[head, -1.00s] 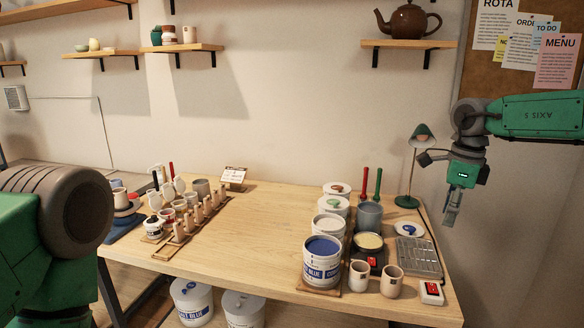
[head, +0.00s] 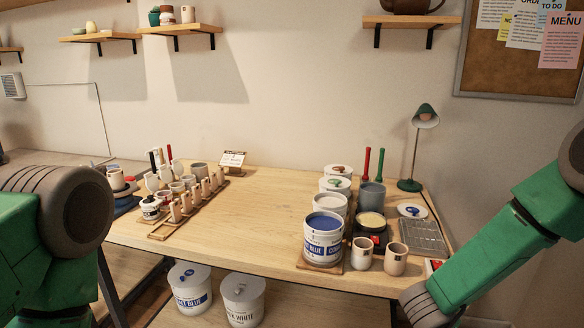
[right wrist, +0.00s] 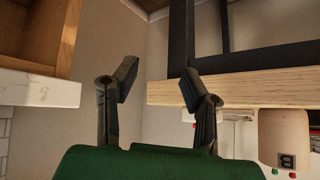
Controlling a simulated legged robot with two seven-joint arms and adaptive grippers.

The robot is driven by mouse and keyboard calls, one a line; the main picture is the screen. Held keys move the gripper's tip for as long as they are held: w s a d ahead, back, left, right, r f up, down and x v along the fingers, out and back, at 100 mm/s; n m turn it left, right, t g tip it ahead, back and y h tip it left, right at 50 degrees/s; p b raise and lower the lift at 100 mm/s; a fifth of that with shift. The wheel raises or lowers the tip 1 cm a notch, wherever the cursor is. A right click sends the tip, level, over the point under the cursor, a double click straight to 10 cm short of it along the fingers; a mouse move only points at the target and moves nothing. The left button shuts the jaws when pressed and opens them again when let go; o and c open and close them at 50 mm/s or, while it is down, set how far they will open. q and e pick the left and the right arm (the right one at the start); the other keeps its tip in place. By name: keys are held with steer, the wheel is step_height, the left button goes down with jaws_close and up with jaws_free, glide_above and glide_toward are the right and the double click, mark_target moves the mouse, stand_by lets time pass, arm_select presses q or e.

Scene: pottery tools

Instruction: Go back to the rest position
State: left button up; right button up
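My right arm comes in from the right in the head view and bends down at the table's front right; its gripper is out of that view. In the right wrist view my right gripper (right wrist: 158,90) is open and empty, its two dark fingers apart. The edge of a wooden top (right wrist: 240,86) shows to the right of the fingers there. My left arm fills the left side of the head view, and its gripper is not visible.
The wooden table (head: 260,225) has a clear middle. An open blue glaze tub (head: 323,240), cups (head: 396,258), a wire rack (head: 423,236) and a green lamp (head: 426,115) stand at its right. Wooden-handled tools on a rack (head: 165,232) stand at its left. Lidded buckets (head: 190,286) sit below.

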steer(key=s+a+f+n+y+b, duration=0.25)
steer(key=s+f+n, duration=0.35)
steer(key=s+f, duration=0.35)
arm_select(q)
step_height(320, 180, down, 7)
steer(key=b, duration=0.3)
arm_select(e)
steer(key=s+a+f+n+g+y, duration=0.1)
steer(key=s+f+n+g+y, duration=0.1)
steer(key=s, duration=1)
steer(key=s+a+f+n+g+y, duration=0.2)
steer(key=s+f+n, duration=0.2)
steer(key=s, duration=0.8)
steer(key=shift+s+f+n+g, duration=0.3)
steer(key=shift+s+f+n, duration=0.1)
steer(key=shift+f, duration=0.45)
